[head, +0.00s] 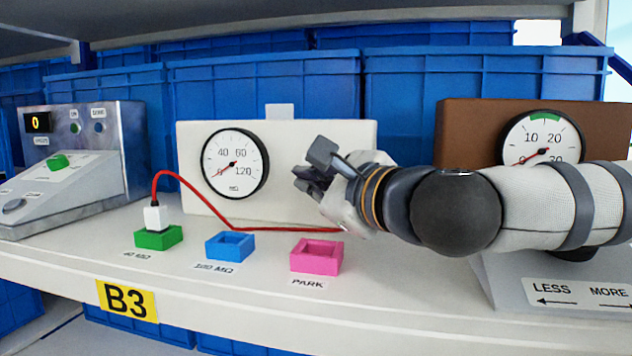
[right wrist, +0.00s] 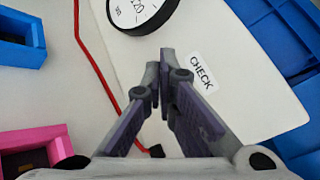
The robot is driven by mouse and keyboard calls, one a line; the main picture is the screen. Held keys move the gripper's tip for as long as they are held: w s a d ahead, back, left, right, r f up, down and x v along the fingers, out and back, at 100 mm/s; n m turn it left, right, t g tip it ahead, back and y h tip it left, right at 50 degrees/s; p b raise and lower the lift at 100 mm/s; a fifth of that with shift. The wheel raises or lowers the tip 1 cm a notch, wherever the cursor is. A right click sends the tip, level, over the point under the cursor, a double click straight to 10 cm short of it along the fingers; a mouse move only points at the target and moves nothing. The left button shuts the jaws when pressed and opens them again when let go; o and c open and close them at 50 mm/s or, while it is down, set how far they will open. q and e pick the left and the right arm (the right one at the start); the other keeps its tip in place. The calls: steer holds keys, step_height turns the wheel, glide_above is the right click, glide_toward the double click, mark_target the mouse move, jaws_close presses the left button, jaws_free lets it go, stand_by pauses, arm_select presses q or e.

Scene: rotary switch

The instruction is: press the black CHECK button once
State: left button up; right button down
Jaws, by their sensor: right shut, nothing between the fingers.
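My right gripper (head: 303,180) is shut and empty in front of the white gauge panel (head: 290,140). In the right wrist view its fingertips (right wrist: 160,68) meet just left of the CHECK label (right wrist: 202,73) on that panel. The black CHECK button cannot be made out in either view; the fingers or hand seem to cover its place. I cannot tell whether the fingertips touch the panel. The panel's round gauge (head: 235,162) has its needle low, near the 0 mark. My left gripper is not in view.
A red cable (head: 185,183) runs from a white plug in the green socket (head: 160,238) to the panel, below my gripper. A blue socket (head: 230,247) and a pink PARK socket (head: 316,256) stand in front. A brown gauge box (head: 470,135) is at right, a metal console (head: 80,170) at left.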

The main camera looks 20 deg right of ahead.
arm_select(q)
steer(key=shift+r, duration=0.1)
arm_select(e)
steer(key=shift+w+d, duration=0.25)
steer(key=shift+w, duration=0.15)
stand_by(0.8)
steer(key=shift+s, duration=0.1)
arm_select(q)
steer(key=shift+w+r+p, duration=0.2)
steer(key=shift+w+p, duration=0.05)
steer(key=shift+p, duration=0.05)
arm_select(e)
steer(key=shift+s+a, duration=0.45)
steer(key=shift+s, duration=0.2)
steer(key=shift+s+a+p, duration=0.3)
steer(key=shift+s+a, duration=0.45)
steer(key=shift+s, duration=0.3)
steer(key=shift+s+a+p, duration=0.25)
steer(key=shift+s+a, duration=0.45)
steer(key=shift+s, duration=0.3)
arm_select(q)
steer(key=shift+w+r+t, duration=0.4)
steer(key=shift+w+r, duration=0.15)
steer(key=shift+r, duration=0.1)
